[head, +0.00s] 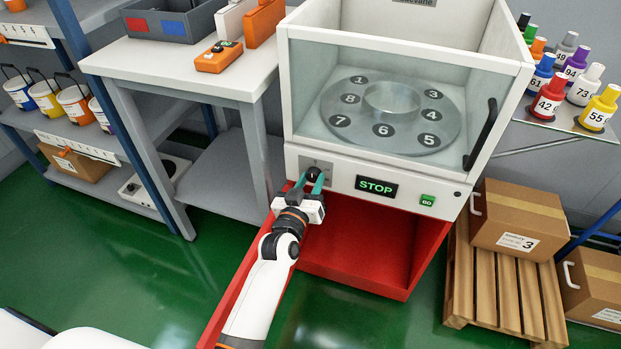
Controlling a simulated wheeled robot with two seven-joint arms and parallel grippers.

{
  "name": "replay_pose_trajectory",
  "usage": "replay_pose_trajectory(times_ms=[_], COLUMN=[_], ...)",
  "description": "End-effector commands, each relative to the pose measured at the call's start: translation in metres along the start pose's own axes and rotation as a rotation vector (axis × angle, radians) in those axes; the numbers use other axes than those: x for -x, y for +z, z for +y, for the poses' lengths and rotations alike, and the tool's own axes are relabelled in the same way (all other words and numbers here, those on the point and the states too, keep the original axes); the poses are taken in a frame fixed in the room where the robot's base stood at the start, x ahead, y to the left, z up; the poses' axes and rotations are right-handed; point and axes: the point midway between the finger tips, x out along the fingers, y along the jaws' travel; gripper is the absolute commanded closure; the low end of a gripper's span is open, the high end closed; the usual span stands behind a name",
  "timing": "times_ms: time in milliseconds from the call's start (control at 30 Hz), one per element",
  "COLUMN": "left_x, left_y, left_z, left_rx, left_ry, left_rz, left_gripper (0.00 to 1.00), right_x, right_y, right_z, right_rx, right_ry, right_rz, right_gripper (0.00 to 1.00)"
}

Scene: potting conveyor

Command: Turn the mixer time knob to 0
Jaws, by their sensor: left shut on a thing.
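The mixer (450,204) is a white cabinet with a clear front window, on a red base. Its dark round knob (314,172) sits at the left of the front panel. My left gripper (311,180) reaches up to it with teal fingers, shut on the knob. The fingers and hand hide part of the knob and its dial plate, so its setting cannot be read. A STOP display (376,187) and a green GO button (428,200) are to the right of the knob. My right gripper is out of view.
Inside the mixer is a grey turntable (392,101) with numbered spots. A grey table (185,70) with an orange device (219,57) stands left. Boxes (520,218) on a wooden pallet (497,290) and a shelf of coloured bottles are right. Green floor is open in front.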

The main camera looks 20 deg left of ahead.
Motion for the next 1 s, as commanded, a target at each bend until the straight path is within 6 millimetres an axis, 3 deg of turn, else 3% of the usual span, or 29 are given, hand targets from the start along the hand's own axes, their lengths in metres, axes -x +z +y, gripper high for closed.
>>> replay_pose_trajectory(times_ms=[233,267,400,767,1000], left_x=[0.0,0.0,0.0,0.006,0.05], left_y=[0.0,0.0,0.0,0.0,0.0], left_z=[0.0,0.0,0.0,0.0,0.001], left_rx=[0.007,0.007,0.006,0.004,0.002], left_ry=[0.0,0.0,0.0,0.001,0.001], left_rz=[-0.002,-0.002,-0.002,0.001,0.003], left_gripper=[0.9,0.65,0.45,0.45,0.45], right_x=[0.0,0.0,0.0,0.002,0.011], right_y=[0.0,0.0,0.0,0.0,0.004], right_z=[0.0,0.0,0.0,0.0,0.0], right_rx=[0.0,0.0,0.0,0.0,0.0], right_ry=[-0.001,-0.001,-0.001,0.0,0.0], right_rz=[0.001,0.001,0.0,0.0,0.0], right_gripper=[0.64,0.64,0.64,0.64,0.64])
